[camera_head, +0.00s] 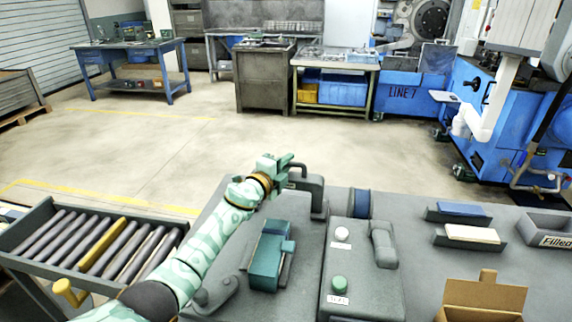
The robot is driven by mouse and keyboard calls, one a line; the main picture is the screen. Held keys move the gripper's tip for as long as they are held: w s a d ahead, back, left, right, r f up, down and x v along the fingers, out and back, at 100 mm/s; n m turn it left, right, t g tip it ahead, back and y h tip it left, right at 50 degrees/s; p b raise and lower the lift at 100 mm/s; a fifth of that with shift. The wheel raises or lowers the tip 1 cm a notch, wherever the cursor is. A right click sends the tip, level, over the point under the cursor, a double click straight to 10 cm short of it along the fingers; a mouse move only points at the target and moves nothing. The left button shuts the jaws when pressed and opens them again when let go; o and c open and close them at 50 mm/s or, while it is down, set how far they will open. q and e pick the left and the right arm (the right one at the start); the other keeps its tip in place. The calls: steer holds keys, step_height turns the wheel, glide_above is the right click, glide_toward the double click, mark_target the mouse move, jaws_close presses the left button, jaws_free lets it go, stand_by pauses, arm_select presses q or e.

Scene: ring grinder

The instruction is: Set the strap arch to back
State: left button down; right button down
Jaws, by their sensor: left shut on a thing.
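The strap arch (318,190) is a dark grey bent bar standing at the back of the grey machine top. My left arm reaches in from the lower left. My left gripper (287,167), pale green, is at the arch's upper left end and is shut on it. The fingers hide part of that end. A teal block (266,262) sits on the machine top in front of the arch. My right gripper is out of the picture.
A grey control box (345,290) with a white button (342,234) and a green button (339,284) stands right of the teal block. A roller tray (40,240) is at left. Small trays (545,230) and an open cardboard box (482,297) are at right.

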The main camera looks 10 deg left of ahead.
arm_select(q)
steer(key=c, duration=1.5)
jaws_free()
steer(key=shift+w+r, duration=0.1)
steer(key=shift+o, duration=0.5)
steer(key=shift+w, duration=0.2)
steer(key=shift+s+a+p, duration=0.15)
steer(key=shift+s+p, duration=0.3)
steer(key=shift+s, duration=0.1)
steer(key=p+v, duration=0.6)
steer(key=v, duration=0.9)
steer(key=shift+p, duration=0.3)
steer(key=shift+s+a+f, duration=0.1)
steer(key=shift+s+f, duration=0.05)
steer(key=shift+f, duration=0.05)
